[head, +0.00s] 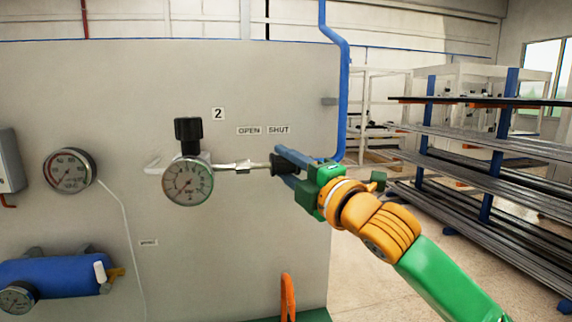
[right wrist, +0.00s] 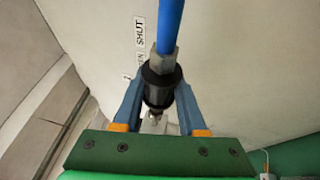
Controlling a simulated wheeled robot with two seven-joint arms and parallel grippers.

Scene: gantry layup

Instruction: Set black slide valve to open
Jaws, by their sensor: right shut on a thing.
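The black slide valve (head: 280,166) is a dark sleeve on the thin metal pipe in front of the grey panel, below the SHUT label (head: 279,129). The OPEN label (head: 249,130) is just left of it. My right gripper (head: 287,167) comes from the lower right, its blue fingers shut on the sleeve. In the right wrist view the black sleeve (right wrist: 158,86) sits between the two blue fingers, with a metal nut and blue pipe beyond it. Part of the sleeve is hidden by the fingers in the head view. My left gripper is not in view.
A gauge (head: 187,181) with a black knob (head: 188,131) stands left of the valve. Another gauge (head: 70,170) and a blue cylinder (head: 50,276) are further left. A blue pipe (head: 344,90) runs down the panel's right edge. Racks of long bars (head: 480,165) stand at right.

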